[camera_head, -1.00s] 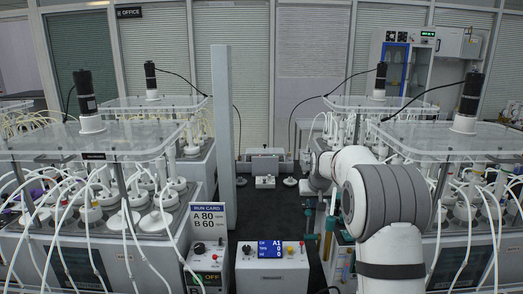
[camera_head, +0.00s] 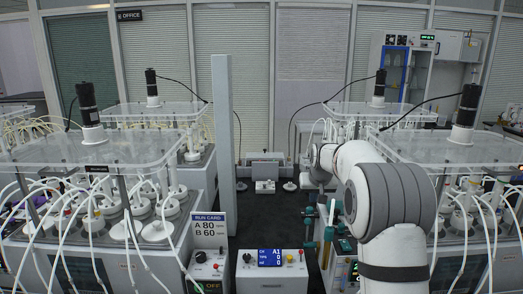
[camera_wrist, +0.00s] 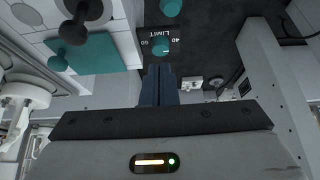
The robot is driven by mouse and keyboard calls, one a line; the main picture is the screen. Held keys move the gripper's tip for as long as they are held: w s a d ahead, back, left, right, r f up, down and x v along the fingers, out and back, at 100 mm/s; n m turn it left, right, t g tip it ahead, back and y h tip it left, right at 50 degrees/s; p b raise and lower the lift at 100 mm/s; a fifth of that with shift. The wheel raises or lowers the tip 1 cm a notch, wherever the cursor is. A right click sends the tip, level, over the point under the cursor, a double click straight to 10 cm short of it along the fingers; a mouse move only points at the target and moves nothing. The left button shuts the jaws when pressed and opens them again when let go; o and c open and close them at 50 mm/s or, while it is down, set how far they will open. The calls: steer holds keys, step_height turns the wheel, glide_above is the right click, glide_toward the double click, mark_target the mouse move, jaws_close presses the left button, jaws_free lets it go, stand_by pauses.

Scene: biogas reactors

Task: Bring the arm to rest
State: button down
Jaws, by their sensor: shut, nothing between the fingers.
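My arm (camera_head: 390,205) is in the right half of the head view, bent, with its forearm reaching back and to the left. My gripper (camera_wrist: 158,72) shows in the wrist view with its blue fingers closed together and nothing between them. In the wrist view a teal knob (camera_wrist: 161,46) beside a "LIMIT" label lies just beyond the fingertips; I cannot tell whether they touch. In the head view the fingers are hidden behind the arm.
Reactor benches with clear lids stand left (camera_head: 95,150) and right (camera_head: 455,147). A control box with a blue display (camera_head: 270,258) and a run card (camera_head: 209,229) stand in front.

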steer(key=s+a+r+g+b, duration=0.1)
steer(key=s+r, duration=0.1)
steer(key=s, duration=0.8)
steer(key=s+a+r, duration=0.1)
steer(key=s+r, duration=0.2)
steer(key=s, duration=0.8)
steer(key=s+f, duration=0.3)
steer(key=s, duration=0.9)
steer(key=s+f+g+b, duration=0.1)
steer(key=s+f, duration=0.3)
steer(key=s, duration=0.8)
steer(key=shift+s, duration=0.3)
steer(key=shift+a+f, duration=0.1)
